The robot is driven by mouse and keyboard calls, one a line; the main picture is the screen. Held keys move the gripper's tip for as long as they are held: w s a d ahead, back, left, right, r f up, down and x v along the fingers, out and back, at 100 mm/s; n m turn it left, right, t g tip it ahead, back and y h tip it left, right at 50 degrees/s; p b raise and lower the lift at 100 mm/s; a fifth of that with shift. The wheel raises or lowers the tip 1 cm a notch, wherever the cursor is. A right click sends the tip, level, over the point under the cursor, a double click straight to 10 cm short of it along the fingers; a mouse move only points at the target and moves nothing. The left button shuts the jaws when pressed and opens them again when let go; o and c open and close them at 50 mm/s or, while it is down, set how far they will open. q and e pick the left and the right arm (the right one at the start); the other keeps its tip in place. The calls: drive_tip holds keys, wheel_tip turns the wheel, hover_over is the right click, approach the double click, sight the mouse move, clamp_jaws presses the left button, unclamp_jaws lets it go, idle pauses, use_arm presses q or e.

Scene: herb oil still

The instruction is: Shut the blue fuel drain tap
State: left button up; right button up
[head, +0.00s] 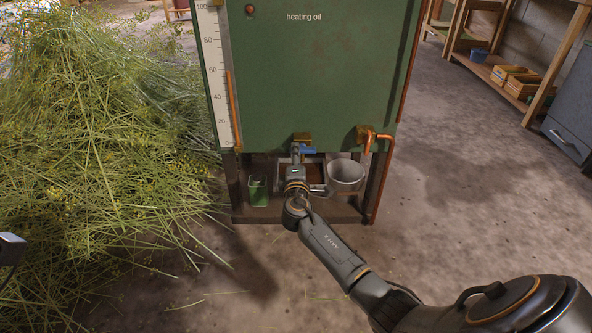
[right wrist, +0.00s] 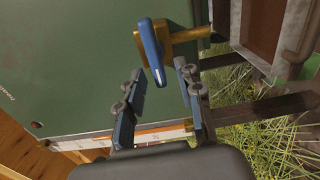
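The fuel drain tap is a brass fitting (head: 302,137) with a blue lever handle (head: 309,150), low on the front of the green heating oil tank (head: 310,80). In the right wrist view the blue handle (right wrist: 152,50) hangs from the brass body (right wrist: 180,37), slightly tilted. My right gripper (head: 297,163) is at the tap. Its two fingers (right wrist: 160,76) are open, and the handle's free end shows between their tips. I see no contact, and cannot tell how deep the handle sits. My left gripper's fingers are not visible.
A copper pipe (head: 383,150) runs down at the tank's right. Below the tank stand a metal pot (head: 346,174) and a green container (head: 258,190). A large heap of cut herbs (head: 90,140) fills the left. The floor at right is clear up to the shelves.

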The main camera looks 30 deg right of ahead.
drive_tip(key=v, duration=1.1)
